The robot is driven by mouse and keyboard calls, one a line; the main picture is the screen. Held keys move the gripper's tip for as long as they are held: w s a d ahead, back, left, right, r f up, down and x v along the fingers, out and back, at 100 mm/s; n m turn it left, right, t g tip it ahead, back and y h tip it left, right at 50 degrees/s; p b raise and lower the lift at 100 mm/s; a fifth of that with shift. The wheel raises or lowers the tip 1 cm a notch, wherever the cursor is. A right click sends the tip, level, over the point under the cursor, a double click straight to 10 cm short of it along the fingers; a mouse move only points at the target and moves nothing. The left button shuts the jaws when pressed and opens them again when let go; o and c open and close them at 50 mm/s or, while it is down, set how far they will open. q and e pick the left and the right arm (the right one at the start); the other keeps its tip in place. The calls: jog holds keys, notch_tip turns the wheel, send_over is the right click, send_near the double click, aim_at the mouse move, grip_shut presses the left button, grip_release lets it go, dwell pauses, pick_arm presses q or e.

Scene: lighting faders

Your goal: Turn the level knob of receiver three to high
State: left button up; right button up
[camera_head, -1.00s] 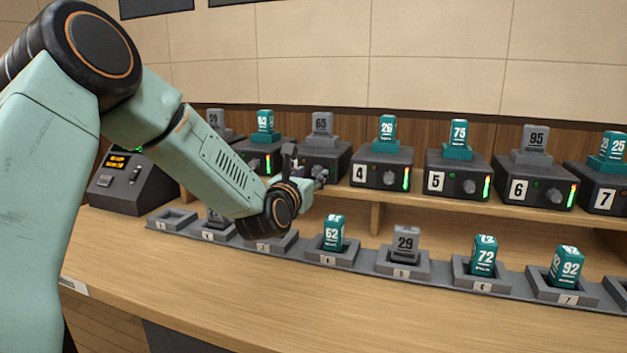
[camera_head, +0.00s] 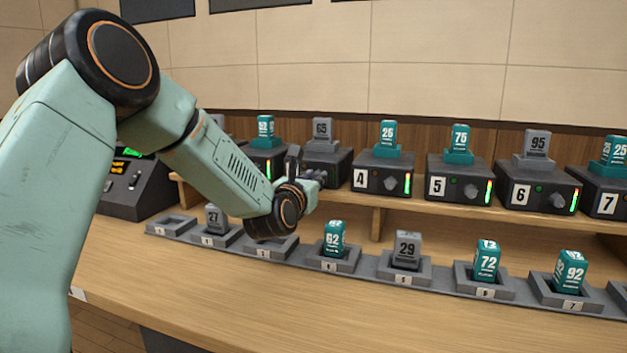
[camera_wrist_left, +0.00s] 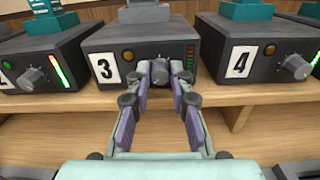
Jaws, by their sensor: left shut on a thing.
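Receiver three (camera_wrist_left: 120,47) is a dark box with a white "3" label, centred in the left wrist view. Its grey level knob (camera_wrist_left: 160,73) sits between the fingertips of my left gripper (camera_wrist_left: 161,82), which is shut on it. An orange-brown round light and a dark level meter with no bright bars (camera_wrist_left: 190,60) show on its face. In the head view, receiver three (camera_head: 328,162) is partly hidden behind my left gripper (camera_head: 308,180), and its knob is hidden there. My right gripper is not in view.
Receiver four (camera_head: 383,172) stands just right, with receivers five (camera_head: 458,178) and six (camera_head: 538,188) further along the shelf. Below runs a row of slots with numbered packs, such as 62 (camera_head: 334,237) and 29 (camera_head: 407,248). A console (camera_head: 130,185) stands left.

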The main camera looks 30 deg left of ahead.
pick_arm(q)
grip_shut()
jog(key=shift+m, duration=0.3)
